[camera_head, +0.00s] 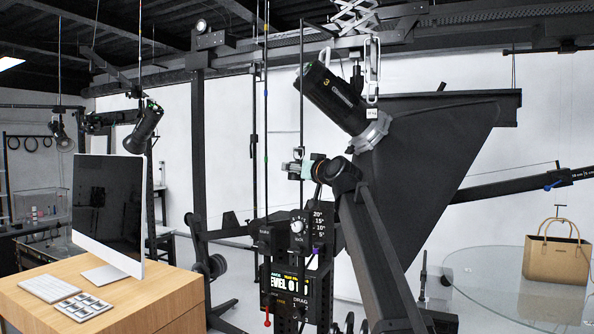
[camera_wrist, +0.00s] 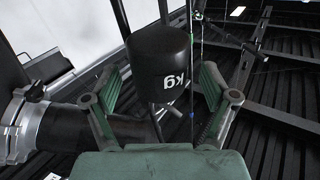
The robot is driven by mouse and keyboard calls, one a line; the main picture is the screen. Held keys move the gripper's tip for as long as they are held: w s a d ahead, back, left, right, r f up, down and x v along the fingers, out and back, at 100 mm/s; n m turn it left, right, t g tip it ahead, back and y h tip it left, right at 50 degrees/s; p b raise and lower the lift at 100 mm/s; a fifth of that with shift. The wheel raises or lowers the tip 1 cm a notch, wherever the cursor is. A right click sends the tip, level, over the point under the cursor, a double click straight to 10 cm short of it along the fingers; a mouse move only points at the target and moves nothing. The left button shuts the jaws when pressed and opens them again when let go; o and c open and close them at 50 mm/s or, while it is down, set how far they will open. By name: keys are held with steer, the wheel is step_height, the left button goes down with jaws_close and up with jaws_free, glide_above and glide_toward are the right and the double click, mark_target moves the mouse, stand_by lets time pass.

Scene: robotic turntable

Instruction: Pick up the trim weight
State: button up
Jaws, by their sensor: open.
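The trim weight appears to be the black cylinder (camera_wrist: 160,58) marked "kg" in white, upside down in the wrist view. It fills the upper middle of that view, and a dark rod or cord runs up from its top. My gripper (camera_wrist: 159,88) shows its green fingers spread wide, one to each side of the cylinder. There are visible gaps on both sides. I cannot tell how far the cylinder sits between the fingertips in depth. I cannot make out my gripper or the weight for certain in the head view.
The head view shows a wooden desk (camera_head: 150,302), a large black softbox (camera_head: 440,130) and a glass table (camera_head: 470,270).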

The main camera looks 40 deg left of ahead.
steer(key=c, duration=1.6)
steer(key=shift+r, duration=0.1)
jaws_close()
steer(key=shift+s+r, duration=0.1)
steer(key=shift+s+r+b, duration=0.2)
steer(key=shift+b, duration=0.15)
steer(key=s+d+r+b, duration=0.1)
steer(key=s+r+b, duration=0.1)
steer(key=s, duration=0.4)
steer(key=s+d+r+b, duration=0.2)
steer(key=s+r, duration=0.3)
steer(key=s, duration=0.1)
steer(key=shift+s+d+r, duration=0.2)
steer(key=shift+s+d, duration=0.1)
steer(key=shift+s, duration=0.1)
